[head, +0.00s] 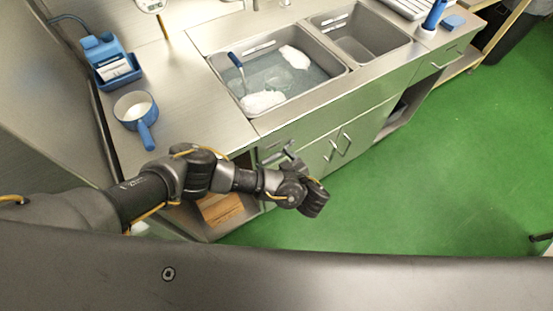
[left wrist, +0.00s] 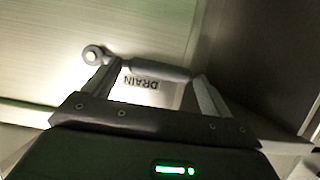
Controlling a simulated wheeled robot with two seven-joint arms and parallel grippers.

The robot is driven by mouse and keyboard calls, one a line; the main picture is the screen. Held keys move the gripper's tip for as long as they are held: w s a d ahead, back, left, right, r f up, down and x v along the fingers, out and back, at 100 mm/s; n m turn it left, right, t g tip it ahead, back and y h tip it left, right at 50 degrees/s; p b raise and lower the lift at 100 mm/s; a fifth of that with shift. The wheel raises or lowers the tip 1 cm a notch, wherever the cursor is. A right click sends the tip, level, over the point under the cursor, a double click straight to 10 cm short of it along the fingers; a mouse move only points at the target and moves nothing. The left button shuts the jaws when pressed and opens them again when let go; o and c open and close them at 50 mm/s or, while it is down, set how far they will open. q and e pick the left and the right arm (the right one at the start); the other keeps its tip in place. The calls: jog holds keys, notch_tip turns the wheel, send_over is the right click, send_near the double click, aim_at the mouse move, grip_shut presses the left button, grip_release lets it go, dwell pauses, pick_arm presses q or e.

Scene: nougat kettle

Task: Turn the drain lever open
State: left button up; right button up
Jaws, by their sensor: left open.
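The drain lever (left wrist: 160,70) shows in the left wrist view as a grey bar with a round pivot at its left end, lying nearly level across a pale metal panel. A white label reading DRAIN (left wrist: 140,83) is just below it, upside down in this view. My left gripper (left wrist: 160,75) is open. Its fingers stand toward the two ends of the lever, the left one overlapping it near the pivot; contact cannot be told. In the head view my left gripper (head: 289,157) is at the cabinet front below the sink, and the lever cannot be made out. My right gripper is not in view.
The sink basin (head: 345,73) holds water, white foam and a blue-handled tool (head: 236,61). A blue pan (head: 135,110) and a blue caddy (head: 112,66) stand on the left counter. A dark side surface (left wrist: 245,55) borders the panel. Green floor (head: 400,190) is clear in front.

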pick_arm(q)
jog(key=shift+c, duration=0.8)
jog(key=c, duration=1.2)
jog(key=shift+c, duration=0.2)
